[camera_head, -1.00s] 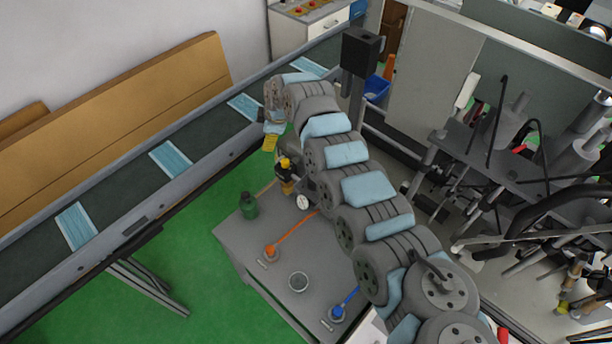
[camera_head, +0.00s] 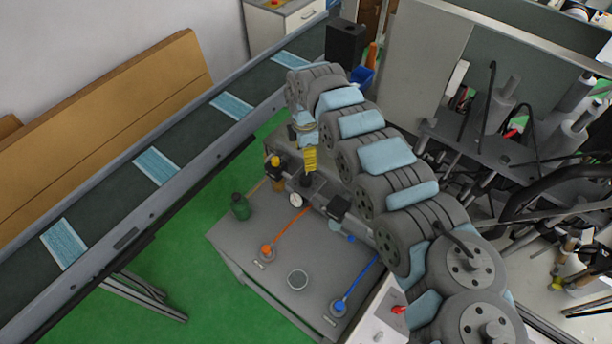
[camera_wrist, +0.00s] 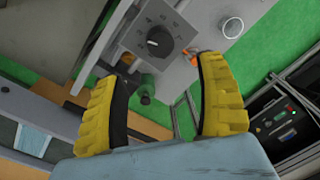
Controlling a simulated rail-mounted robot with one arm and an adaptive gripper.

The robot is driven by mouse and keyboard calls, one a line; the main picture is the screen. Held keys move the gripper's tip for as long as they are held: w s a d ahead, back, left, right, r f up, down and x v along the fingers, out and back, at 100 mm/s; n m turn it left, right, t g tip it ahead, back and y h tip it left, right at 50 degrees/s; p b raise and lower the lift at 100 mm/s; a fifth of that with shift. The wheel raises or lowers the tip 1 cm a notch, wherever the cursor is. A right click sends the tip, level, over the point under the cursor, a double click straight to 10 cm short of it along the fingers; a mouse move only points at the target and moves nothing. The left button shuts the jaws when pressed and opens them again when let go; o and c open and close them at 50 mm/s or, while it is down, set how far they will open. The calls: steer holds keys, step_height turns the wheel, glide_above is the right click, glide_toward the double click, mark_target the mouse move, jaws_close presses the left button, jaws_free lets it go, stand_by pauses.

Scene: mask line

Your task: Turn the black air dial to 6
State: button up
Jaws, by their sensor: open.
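The black dial (camera_wrist: 159,40) shows in the wrist view on a grey plate, with a curved scale of small marks that I cannot read clearly. A pale pointer mark lies on the dial's left part. My gripper (camera_wrist: 160,72) is open, its two yellow fingers spread below the dial in the picture, with nothing between them. In the head view my gripper (camera_head: 310,160) hangs above the back of the grey bench, beside the fittings there. I cannot surely pick out the dial in that view.
The grey bench (camera_head: 233,247) carries a green bottle (camera_head: 240,206), a round gauge (camera_head: 296,200), an orange-handled valve (camera_head: 266,250), a round dish (camera_head: 298,280) and a blue-handled valve (camera_head: 339,306). A conveyor with blue masks (camera_head: 155,166) runs behind on the left.

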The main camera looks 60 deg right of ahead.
mark_target(306, 176)
steer(key=f, duration=1.1)
steer(key=shift+s+a, duration=0.15)
steer(key=shift+a, duration=0.1)
steer(key=shift+r, duration=0.1)
steer(key=c, duration=1.2)
